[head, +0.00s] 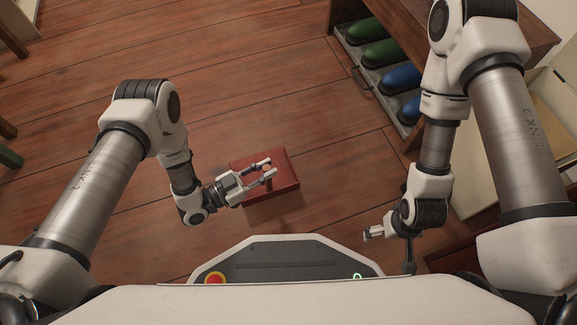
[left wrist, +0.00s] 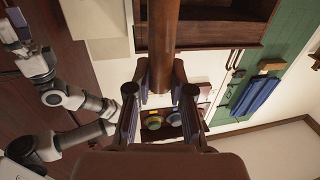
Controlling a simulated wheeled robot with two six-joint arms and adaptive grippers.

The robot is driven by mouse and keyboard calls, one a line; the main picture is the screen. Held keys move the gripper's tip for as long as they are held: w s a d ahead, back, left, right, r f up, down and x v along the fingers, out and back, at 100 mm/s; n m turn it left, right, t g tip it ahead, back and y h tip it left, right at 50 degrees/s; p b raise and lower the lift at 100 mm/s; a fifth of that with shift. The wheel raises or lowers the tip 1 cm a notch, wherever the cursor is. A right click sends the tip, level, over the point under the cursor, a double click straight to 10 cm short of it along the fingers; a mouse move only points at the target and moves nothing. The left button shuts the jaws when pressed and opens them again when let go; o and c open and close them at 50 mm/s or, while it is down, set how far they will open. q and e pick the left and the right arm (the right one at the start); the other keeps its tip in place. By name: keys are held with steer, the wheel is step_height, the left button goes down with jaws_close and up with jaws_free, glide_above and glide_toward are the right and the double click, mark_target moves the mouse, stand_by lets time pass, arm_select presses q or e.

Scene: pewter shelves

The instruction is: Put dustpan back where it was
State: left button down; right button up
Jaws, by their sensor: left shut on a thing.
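The dustpan appears as a dark red, box-shaped pan (head: 284,183) below my left gripper (head: 268,171) in the head view. A brown, round upright handle (left wrist: 161,65) runs between the fingers in the left wrist view, where the gripper (left wrist: 158,100) also shows. The left gripper is shut on this handle, with its fingers on either side. A red-brown surface (left wrist: 150,166) fills the bottom of the left wrist view, likely the pan. My right gripper (head: 373,234) is low on the right, seen edge-on; its jaw opening is unclear, and nothing shows in it.
A low tray (head: 360,73) with several green and blue rounded, shoe-like items stands by a wooden shelf (head: 520,40) at the upper right. A green panel (left wrist: 262,68) with a hanging blue item (left wrist: 256,96) shows in the left wrist view. The wooden floor at centre-left is clear.

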arm_select(q)
steer(key=w+d+f+b, duration=0.4)
steer(key=d+b, duration=0.1)
steer(key=d, duration=0.1)
steer(key=shift+w+d+f+b, duration=0.15)
steer(key=shift+w+d+b, duration=0.2)
steer(key=c, duration=1.5)
jaws_free()
steer(key=shift+f, duration=0.15)
steer(key=o, duration=0.5)
steer(key=shift+c, duration=0.2)
